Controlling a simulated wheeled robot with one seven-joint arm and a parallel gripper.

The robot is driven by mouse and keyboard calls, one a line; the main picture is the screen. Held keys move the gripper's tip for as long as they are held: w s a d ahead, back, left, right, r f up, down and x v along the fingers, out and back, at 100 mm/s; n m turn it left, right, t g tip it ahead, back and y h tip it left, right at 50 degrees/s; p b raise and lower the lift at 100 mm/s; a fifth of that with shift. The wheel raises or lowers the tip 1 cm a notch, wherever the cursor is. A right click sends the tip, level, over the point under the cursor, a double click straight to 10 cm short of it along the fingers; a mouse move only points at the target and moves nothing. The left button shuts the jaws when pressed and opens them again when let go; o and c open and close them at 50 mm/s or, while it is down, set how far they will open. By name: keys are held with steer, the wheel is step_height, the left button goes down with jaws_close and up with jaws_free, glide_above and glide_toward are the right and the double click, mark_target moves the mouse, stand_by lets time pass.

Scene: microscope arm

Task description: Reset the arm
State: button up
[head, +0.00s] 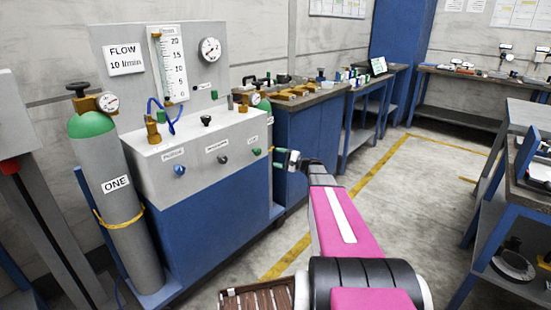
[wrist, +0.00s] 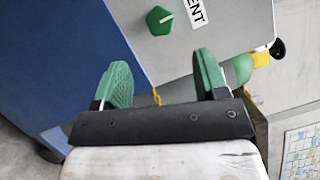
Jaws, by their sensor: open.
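My arm (head: 340,225), with a pink link and a dark joint, reaches forward from the bottom of the head view. My gripper (head: 279,158) is at its far end, beside the right front edge of the grey and blue gas console (head: 215,135). In the wrist view my gripper (wrist: 162,68) shows two green pads standing wide apart with nothing held between them. A green knob (wrist: 160,20) on the console face lies beyond the pads, apart from them, beside a label ending in "ENT". The same green knob (head: 256,151) shows left of my gripper in the head view.
A grey cylinder marked ONE (head: 118,195) stands left of the console. A blue workbench (head: 302,125) with small items stands behind it. Shelving (head: 535,190) stands at the right. Open floor (head: 390,190) with a yellow line lies between.

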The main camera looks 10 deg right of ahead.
steer(key=s+a+f+n+g+h, duration=0.2)
steer(key=s+a+f+g+h, duration=0.15)
steer(key=s+a+f, duration=0.35)
steer(key=s+a+f+n+g+h, duration=0.25)
steer(key=s+a+g, duration=0.2)
steer(key=s, duration=0.45)
steer(key=s+d+f+n+g+h, duration=0.2)
steer(key=s+n+h, duration=0.3)
steer(key=s+h, duration=0.5)
steer(key=s+f, duration=0.1)
steer(key=s, duration=0.4)
steer(key=shift+s+d, duration=0.15)
steer(key=shift+s, duration=0.1)
